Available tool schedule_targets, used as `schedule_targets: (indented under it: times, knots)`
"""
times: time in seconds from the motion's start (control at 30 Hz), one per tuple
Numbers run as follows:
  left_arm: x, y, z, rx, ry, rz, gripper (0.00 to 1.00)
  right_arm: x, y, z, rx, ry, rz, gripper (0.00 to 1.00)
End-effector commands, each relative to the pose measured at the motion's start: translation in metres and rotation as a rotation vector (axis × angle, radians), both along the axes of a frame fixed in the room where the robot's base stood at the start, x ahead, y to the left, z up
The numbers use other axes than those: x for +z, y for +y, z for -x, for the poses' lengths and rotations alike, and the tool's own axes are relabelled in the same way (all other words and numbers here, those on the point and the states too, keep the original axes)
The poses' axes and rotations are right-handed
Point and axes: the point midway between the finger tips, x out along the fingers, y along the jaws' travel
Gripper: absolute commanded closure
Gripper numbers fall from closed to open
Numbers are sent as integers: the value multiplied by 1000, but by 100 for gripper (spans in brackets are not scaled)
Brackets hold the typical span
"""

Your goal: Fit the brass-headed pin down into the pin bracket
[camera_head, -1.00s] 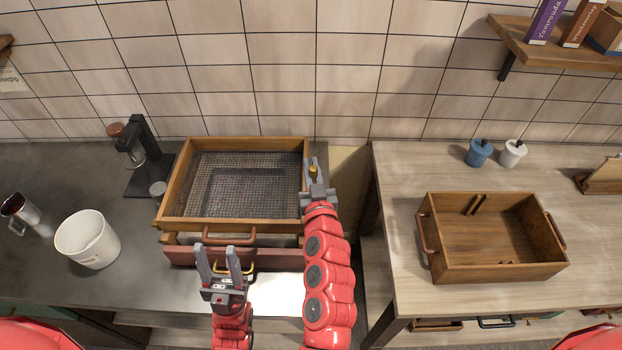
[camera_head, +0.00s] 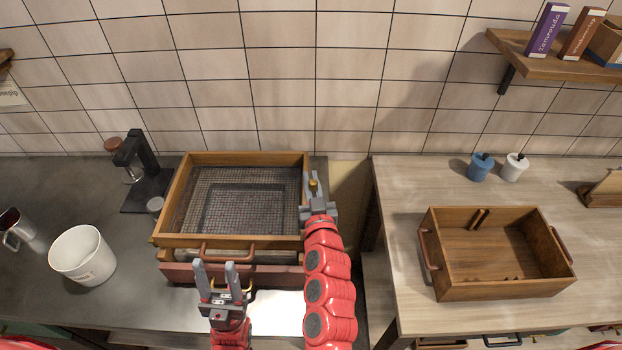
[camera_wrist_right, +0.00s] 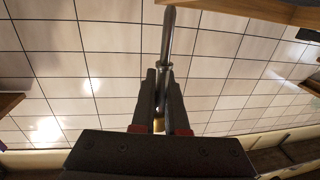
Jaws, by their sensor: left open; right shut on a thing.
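My right gripper (camera_head: 314,190) is shut on the brass-headed pin (camera_head: 313,182) at the right edge of the wooden mesh-bottomed tray. In the right wrist view the pin's grey metal shaft (camera_wrist_right: 168,40) sticks out past the fingertips (camera_wrist_right: 160,85), and its brass head (camera_wrist_right: 159,124) sits between the fingers towards the palm. My left gripper (camera_head: 216,272) is open and empty, fingers pointing away, in front of the tray. I cannot make out the pin bracket; the right gripper and arm may cover it.
The mesh tray (camera_head: 172,205) with a front handle stands on the dark left counter. Near it are a white bucket (camera_head: 84,255), a black stand (camera_head: 150,180) and a metal cup (camera_head: 20,231). A gap separates the right table (camera_head: 395,185), which carries an open wooden box (camera_head: 480,292).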

Motion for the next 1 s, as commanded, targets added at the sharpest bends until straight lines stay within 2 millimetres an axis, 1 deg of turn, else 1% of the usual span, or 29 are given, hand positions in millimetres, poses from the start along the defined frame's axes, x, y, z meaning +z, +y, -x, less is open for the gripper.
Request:
schedule_targets:
  times: [0.03,0.1,0.3,1.0]
  knots:
    - [-8,0,0,0,0,0,50,-10,0,0,0,0,1,100]
    - [-14,0,0,0,0,0,50,-17,0,0,-1,-1,2,100]
    - [-23,0,0,0,0,0,50,-31,0,0,-1,-1,1,100]
    - [-22,0,0,0,0,0,50,-32,0,0,0,0,2,100]
